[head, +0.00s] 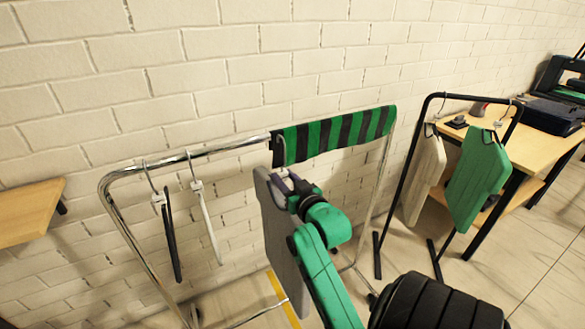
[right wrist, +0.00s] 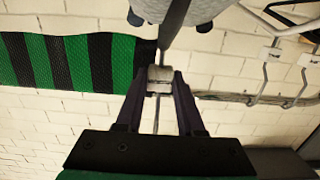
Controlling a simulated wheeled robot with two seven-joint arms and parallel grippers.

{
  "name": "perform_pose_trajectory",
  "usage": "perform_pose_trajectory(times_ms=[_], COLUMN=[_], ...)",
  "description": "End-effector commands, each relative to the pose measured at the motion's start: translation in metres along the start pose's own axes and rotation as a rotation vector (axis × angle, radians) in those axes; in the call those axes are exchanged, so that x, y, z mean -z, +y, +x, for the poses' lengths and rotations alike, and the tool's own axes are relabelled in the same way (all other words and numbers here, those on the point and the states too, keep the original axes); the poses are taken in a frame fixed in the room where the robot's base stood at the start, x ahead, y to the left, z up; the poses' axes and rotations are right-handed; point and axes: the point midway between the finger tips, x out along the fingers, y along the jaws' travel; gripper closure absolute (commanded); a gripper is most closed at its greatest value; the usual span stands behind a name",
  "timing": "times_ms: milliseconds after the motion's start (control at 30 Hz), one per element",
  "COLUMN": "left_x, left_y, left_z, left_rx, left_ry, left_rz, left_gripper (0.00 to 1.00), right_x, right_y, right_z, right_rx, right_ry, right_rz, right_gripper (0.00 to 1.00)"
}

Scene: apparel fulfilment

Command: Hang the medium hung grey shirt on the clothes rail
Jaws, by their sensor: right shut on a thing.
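The grey shirt (head: 277,240) hangs upright just below the chrome clothes rail (head: 232,146), near the left end of its green-and-black striped part. It is partly hidden by my right arm. My right gripper (head: 285,184) is shut on the neck of its hanger, just under the hook (head: 281,152). The hook is at the height of the rail; I cannot tell whether it rests over it. In the right wrist view the fingers (right wrist: 160,82) pinch a small light block on the hanger, with a grey edge of the shirt (right wrist: 150,10) above. My left gripper is out of view.
A black hanger (head: 170,230) and a white hanger (head: 205,220) hang on the left part of the rail. A black rack (head: 445,96) at right holds a beige garment (head: 425,175) and a green one (head: 480,180). A wooden table (head: 540,130) stands behind it.

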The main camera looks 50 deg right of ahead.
Motion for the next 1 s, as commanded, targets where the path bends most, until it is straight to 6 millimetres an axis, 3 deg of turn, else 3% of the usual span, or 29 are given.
perform_pose_trajectory(times_ms=[667,800,1000], left_x=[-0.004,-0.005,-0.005], left_y=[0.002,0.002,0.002], left_z=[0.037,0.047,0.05], left_rx=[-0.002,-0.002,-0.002], left_ry=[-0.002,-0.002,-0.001], left_rz=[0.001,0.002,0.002], left_gripper=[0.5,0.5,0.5], right_x=[0.007,-0.014,-0.019], right_y=[0.0,0.0,0.0], right_z=[0.101,0.1,0.1], right_rx=[-0.001,0.0,0.0], right_ry=[0.007,0.001,0.004], right_rz=[0.0,-0.001,-0.001], right_gripper=[1.0,1.0,1.0])
